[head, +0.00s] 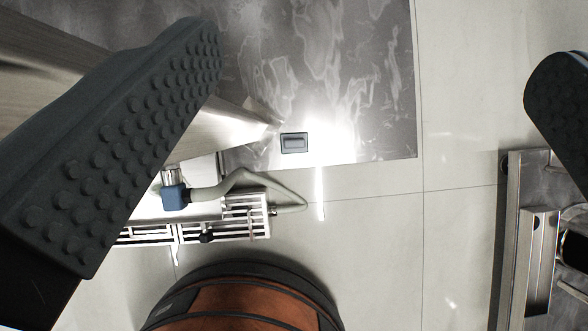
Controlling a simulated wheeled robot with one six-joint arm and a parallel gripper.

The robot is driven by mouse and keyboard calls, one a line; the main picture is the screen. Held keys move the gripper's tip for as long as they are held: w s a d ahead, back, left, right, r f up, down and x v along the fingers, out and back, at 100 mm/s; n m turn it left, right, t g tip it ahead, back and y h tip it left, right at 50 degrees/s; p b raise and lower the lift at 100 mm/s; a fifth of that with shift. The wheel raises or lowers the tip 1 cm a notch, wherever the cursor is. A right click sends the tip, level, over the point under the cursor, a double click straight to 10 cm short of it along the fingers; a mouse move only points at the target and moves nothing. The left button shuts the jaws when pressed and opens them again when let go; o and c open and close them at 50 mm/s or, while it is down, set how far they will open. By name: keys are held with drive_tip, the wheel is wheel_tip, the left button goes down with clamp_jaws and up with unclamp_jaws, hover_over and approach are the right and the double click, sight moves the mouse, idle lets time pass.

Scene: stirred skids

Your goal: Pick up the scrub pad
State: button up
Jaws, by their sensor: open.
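A small dark grey rectangular block (294,143), which looks like the scrub pad, lies flat on the grey marbled surface (375,110) near its lower edge, beside a bright glare. It is small in the view, so I cannot be sure what it is. My gripper (378,62) is open and empty. Its two dark, studded fingers show large at the left and at the right edge. The block appears in the gap between them, closer to the left finger, and well beyond the fingertips. Nothing covers the block.
A pale wooden piece (225,122) comes close to the block from the left. A white slatted rack (245,215) with a grey hose (240,180) and blue fitting (174,197) lies below. A round brown-orange object (245,305) stands at the bottom. A metal frame (512,235) stands right. Tiled floor (455,120) is clear.

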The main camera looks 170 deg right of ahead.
wheel_tip(320, 180, down, 20)
drive_tip(key=g, duration=0.3)
drive_tip(key=n+g, duration=0.1)
drive_tip(key=g, duration=0.2)
approach(295, 144)
drive_tip(key=shift+y, duration=0.3)
drive_tip(key=f, duration=0.2)
drive_tip(key=w+f, duration=0.1)
drive_tip(key=f, duration=0.3)
drive_tip(key=shift+w, duration=0.3)
drive_tip(key=shift+w+f, duration=0.15)
drive_tip(key=shift+f, duration=2.4)
drive_tip(key=c, duration=1.1)
